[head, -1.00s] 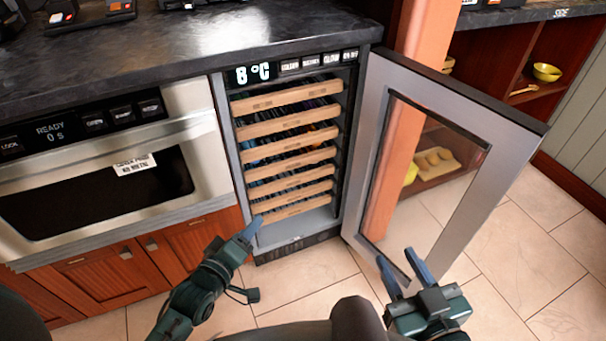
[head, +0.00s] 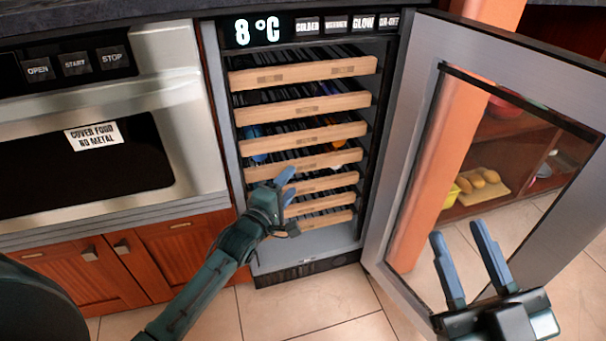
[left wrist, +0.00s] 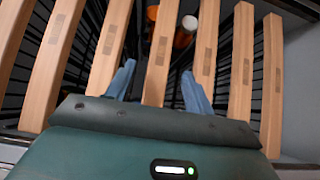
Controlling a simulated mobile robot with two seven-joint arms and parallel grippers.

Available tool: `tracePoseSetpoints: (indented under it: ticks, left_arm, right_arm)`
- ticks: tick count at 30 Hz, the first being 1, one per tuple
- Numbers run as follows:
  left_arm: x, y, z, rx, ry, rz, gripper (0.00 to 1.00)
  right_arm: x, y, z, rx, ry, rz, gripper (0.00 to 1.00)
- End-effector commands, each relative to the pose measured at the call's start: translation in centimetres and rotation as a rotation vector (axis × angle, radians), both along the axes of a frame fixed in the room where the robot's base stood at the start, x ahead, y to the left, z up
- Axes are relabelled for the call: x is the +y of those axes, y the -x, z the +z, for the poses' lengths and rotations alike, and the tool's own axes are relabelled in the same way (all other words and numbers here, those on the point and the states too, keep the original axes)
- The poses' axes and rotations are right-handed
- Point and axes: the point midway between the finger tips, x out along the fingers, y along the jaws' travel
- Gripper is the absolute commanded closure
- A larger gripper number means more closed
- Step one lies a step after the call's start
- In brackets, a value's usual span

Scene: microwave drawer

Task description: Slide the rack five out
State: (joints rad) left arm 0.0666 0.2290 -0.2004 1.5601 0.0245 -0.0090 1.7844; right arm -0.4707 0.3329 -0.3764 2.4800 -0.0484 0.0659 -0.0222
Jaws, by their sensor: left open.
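The wooden rack fronts (head: 305,106) sit stacked in the open cooler (head: 385,150), all roughly flush. Counted from the top, the fifth front (head: 327,183) is in the lower half, its left end hidden by my gripper. My left gripper (head: 288,186) is open in front of the lower middle racks. In the left wrist view its fingers (left wrist: 158,88) lie on either side of one middle rack front (left wrist: 160,48), apart from it. Whether this is the fifth rack I cannot tell. My right gripper (head: 460,262) is open and empty before the cooler door.
The glass cooler door (head: 400,200) stands wide open on the right, close to my right gripper. A microwave drawer (head: 170,110) is on the left above wooden cabinets (head: 60,270). Tiled floor (head: 315,300) is clear below the cooler.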

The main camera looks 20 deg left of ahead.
Motion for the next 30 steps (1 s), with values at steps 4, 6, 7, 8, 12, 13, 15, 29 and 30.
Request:
tracePoseSetpoints:
  ticks: [4,6,7,8,12,13,15,29,30]
  left_arm:
    - [-0.6,-3.2,-0.4,-0.003,0.0,0.0,0.47]
    - [-0.9,-4.4,-0.3,-0.003,-0.001,-0.001,0.47]
    - [-1.0,-4.8,-0.3,-0.002,-0.002,-0.001,0.47]
    - [-1.1,-5.2,-0.3,-0.001,-0.001,-0.001,0.47]
    - [-1.3,-6.5,-0.2,0.0,0.0,-0.001,0.47]
    - [-1.3,-6.7,-0.2,0.0,0.0,-0.001,0.47]
    - [-1.4,-6.9,-0.2,0.001,-0.001,-0.001,0.47]
    - [-1.4,-7.0,-0.1,0.001,-0.001,-0.001,0.61]
    - [-1.4,-7.0,-0.1,0.001,-0.001,-0.001,0.64]
  right_arm:
    - [-0.2,-0.2,1.4,-0.148,0.016,0.002,0.64]
    - [-0.3,-0.1,2.1,-0.204,0.021,0.002,0.64]
    - [-0.3,-0.1,2.4,-0.226,0.022,0.002,0.64]
    - [-0.3,0.0,2.7,-0.247,0.024,0.002,0.64]
    - [-0.4,0.2,3.6,-0.315,0.031,0.004,0.64]
    - [-0.4,0.2,3.8,-0.325,0.032,0.004,0.64]
    - [-0.4,0.3,4.0,-0.338,0.034,0.003,0.64]
    - [-0.4,0.3,4.2,-0.345,0.035,0.004,0.64]
    - [-0.4,0.3,4.2,-0.346,0.035,0.004,0.64]
